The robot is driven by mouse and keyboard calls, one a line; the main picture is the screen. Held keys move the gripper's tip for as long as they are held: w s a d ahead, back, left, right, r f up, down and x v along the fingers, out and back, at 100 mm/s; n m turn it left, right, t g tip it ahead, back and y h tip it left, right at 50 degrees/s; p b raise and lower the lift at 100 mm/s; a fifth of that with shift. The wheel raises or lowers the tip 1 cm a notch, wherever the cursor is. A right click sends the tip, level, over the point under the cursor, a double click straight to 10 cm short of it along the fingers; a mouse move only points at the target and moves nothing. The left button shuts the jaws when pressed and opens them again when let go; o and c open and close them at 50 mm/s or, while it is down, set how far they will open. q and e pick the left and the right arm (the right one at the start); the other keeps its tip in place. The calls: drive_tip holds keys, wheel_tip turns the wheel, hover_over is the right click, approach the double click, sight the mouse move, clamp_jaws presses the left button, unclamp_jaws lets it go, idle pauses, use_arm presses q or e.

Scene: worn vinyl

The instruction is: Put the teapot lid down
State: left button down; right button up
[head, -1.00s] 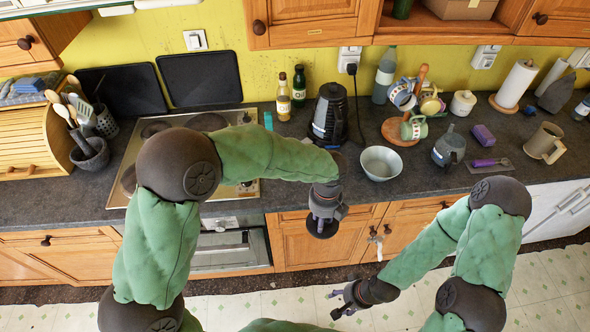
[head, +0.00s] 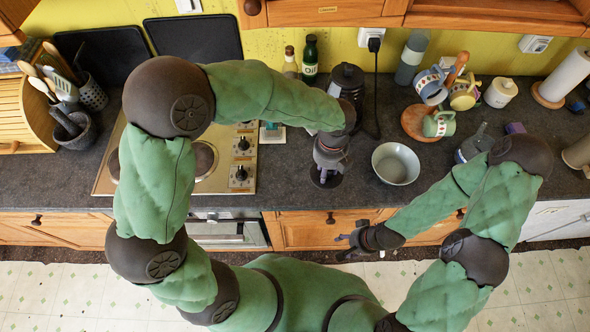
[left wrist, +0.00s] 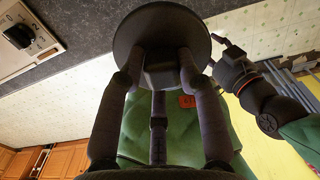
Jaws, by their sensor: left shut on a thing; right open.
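The teapot lid (head: 326,181) is a dark round disc. In the head view it hangs under my left gripper (head: 328,163), over the front part of the counter. In the left wrist view my left gripper (left wrist: 160,72) is shut on the knob of the lid (left wrist: 138,32), whose flat disc spreads beyond the fingertips. Whether the lid touches the counter I cannot tell. My right gripper (head: 350,240) is open and empty, low in front of the cabinets; it also shows in the left wrist view (left wrist: 226,55).
A metal bowl (head: 395,163) stands just right of the lid on the dark counter (head: 285,188). A black kettle (head: 346,80) stands behind my left gripper, and the stove (head: 222,185) lies to the left. A grey vessel (head: 474,145) is partly hidden by my right arm.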

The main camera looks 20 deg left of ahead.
use_arm(q)
drive_tip(key=s+a+n, duration=0.1)
drive_tip(key=s+a, duration=0.5)
drive_tip(key=s, duration=0.2)
drive_tip(key=shift+n, duration=0.3)
drive_tip(key=w+a+f, duration=0.1)
drive_tip(key=w+f, duration=0.2)
drive_tip(key=w, duration=0.1)
drive_tip(key=w+a+f+b, duration=0.1)
drive_tip(key=w+a+f, duration=0.1)
drive_tip(key=w+f, duration=0.1)
drive_tip(key=w+a+f, duration=0.1)
drive_tip(key=w+f, duration=0.2)
drive_tip(key=w, duration=0.2)
drive_tip(key=shift+a+f, duration=0.1)
drive_tip(key=shift+a, duration=0.3)
drive_tip(key=shift+w+f, duration=0.2)
drive_tip(key=shift+f, duration=0.15)
drive_tip(key=shift+w+a+f+b, duration=0.15)
drive_tip(key=shift+f+b, duration=0.35)
drive_tip(key=shift+f, duration=1.2)
drive_tip(key=shift+f, duration=0.2)
drive_tip(key=c, duration=0.8)
unclamp_jaws()
drive_tip(key=shift+c, duration=0.2)
